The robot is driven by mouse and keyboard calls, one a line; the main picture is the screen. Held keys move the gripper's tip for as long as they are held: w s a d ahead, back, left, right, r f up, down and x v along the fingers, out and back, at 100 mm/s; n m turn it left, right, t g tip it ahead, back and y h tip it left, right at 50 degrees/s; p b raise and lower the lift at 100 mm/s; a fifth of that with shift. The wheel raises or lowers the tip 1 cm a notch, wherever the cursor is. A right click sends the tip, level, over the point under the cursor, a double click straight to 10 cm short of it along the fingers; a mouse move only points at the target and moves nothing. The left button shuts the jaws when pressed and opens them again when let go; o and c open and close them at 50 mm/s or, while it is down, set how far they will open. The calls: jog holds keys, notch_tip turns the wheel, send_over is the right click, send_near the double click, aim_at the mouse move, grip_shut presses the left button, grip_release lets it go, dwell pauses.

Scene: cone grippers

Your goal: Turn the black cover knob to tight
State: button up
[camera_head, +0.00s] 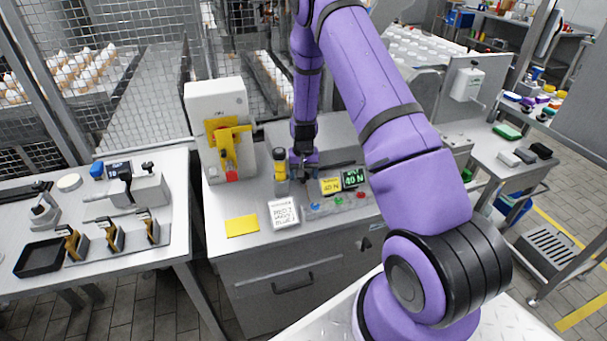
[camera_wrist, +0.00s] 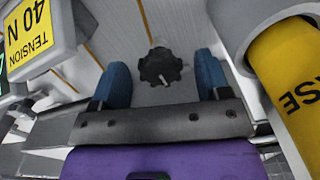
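The black cover knob (camera_wrist: 160,67) shows in the wrist view, a dark lobed knob with a short white mark pointing toward the lower right. It sits on a grey panel. My gripper (camera_wrist: 161,75) is open, with one blue fingertip on each side of the knob and a visible gap to it on both sides. I cannot tell how deep the fingertips reach around it. In the head view my gripper (camera_head: 303,175) is over the grey workbench; I cannot make out the knob there.
A yellow cylinder (camera_wrist: 290,80) stands close on the right in the wrist view; it also shows in the head view (camera_head: 280,164). A yellow "TENSION 40 N" display (camera_wrist: 32,27) is close on the left. A white box with a yellow lever (camera_head: 218,125) stands left on the bench.

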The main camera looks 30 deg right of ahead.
notch_tip(320, 180, up, 11)
dwell(0.8)
jog(key=shift+s+f, duration=0.1)
jog(key=shift+f, duration=0.05)
dwell(0.3)
